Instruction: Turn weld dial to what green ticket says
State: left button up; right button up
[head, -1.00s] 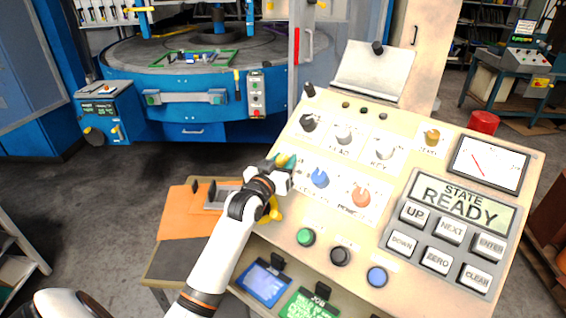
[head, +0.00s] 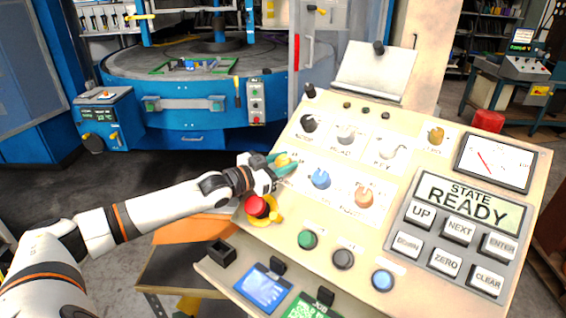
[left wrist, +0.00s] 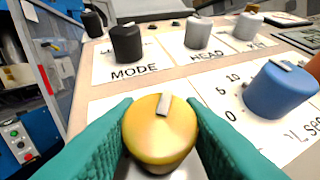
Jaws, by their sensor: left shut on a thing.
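The yellow dial (left wrist: 160,130) sits between the green fingers of my left gripper (left wrist: 162,140), which are shut on its sides; its grey pointer mark points nearly straight up in the left wrist view. Its own label is hidden. In the head view my left gripper (head: 282,164) reaches the panel from the left at this yellow dial. The green ticket (head: 306,306) stands at the bottom of the console, partly cut off; its text cannot be read. My right gripper is not in view.
A blue dial (head: 320,179) with a numbered scale and an orange dial (head: 363,196) are to the right. A black MODE dial (left wrist: 127,43) is above. A red stop button (head: 256,206) lies just below my gripper. The screen (head: 470,203) reads STATE READY.

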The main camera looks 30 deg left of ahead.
pick_arm(q)
jog(key=shift+w+a+r+m+g+h+p, duration=0.1)
jog(key=shift+r+m+g+h+p, duration=0.2)
jog(key=shift+r+m+h+p, duration=0.3)
jog(key=m+g+h+p, duration=0.1)
jog(key=m+g+p, duration=0.1)
jog(key=m+p, duration=0.1)
jog(key=m+g+h+p, duration=0.1)
jog(key=m+h+p, duration=0.1)
jog(key=p, duration=0.2)
jog(key=shift+f+m+g+h, duration=0.15)
jog(key=shift+m+g+h, duration=0.15)
jog(key=shift+m+g, duration=0.1)
jog(key=shift+f+m+g, duration=0.1)
jog(key=shift+m+g, duration=0.3)
jog(key=shift+m, duration=0.2)
jog(key=shift+f+m+g+h+p, duration=0.15)
jog(key=shift+m+g+h+p, duration=0.15)
jog(key=shift+m+g+h, duration=0.5)
jog(key=shift+f+m+g+b, duration=0.1)
jog(key=shift+m+g+b, duration=0.2)
jog(key=shift+m+g, duration=1.35)
jog(key=shift+m, duration=0.25)
jog(key=o, duration=1)
jog(key=shift+d, duration=0.25)
jog(key=shift+a, duration=0.1)
